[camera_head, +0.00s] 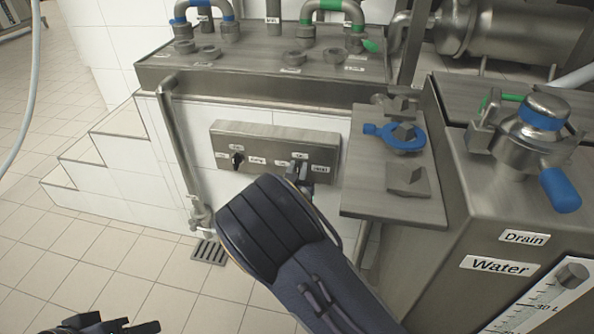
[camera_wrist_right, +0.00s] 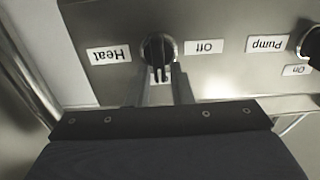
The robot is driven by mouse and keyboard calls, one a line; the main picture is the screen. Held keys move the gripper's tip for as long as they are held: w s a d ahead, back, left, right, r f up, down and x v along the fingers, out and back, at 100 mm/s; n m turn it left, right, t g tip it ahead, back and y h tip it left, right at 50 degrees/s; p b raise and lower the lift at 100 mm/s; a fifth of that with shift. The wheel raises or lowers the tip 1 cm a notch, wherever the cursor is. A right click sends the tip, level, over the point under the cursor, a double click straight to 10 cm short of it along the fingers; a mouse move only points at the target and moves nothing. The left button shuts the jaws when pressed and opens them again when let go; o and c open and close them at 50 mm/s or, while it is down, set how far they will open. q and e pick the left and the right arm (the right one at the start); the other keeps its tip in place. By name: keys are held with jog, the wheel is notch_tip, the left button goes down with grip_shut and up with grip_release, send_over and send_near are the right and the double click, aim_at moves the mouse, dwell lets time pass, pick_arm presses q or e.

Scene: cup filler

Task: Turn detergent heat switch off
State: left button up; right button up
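The detergent control panel (camera_head: 262,134) is a grey metal box on the white tiled wall. The heat switch (camera_wrist_right: 159,49) is a black rotary knob between the labels "Heat" and "Off", which appear upside down in the right wrist view. Its grip stands upright in that view. My right gripper (camera_wrist_right: 162,80) is at the knob, with its two fingers apart on either side of the grip; firm contact is not clear. In the head view my right wrist hides part of the area below the panel. My left gripper (camera_head: 112,326) is partly visible at the bottom left, away from the panel.
A second knob (camera_head: 237,160), labelled "Pump", is left of the heat switch. A metal shelf with a blue valve (camera_head: 403,137) juts out to the right, near my right arm. A vertical pipe (camera_head: 178,140) runs left of the panel. The tiled floor at left is clear.

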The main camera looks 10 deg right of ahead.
grip_shut()
jog(key=n+p, duration=0.3)
jog(key=shift+w+a+r+n, duration=0.1)
jog(key=shift+a+n, duration=0.2)
jog(key=shift+w+a+f+n+p, duration=0.1)
jog(key=shift+a+f+n+p, duration=0.2)
jog(key=shift+n+p, duration=1.4)
jog(key=shift+w+a+f+n+p, duration=0.1)
jog(key=shift+f+n+p, duration=0.25)
jog(key=shift+n, duration=2.75)
jog(key=shift+a+f+n+p, duration=0.2)
jog(key=shift+f+n+p, duration=0.45)
jog(key=shift+n, duration=1.75)
jog(key=shift+r, duration=0.2)
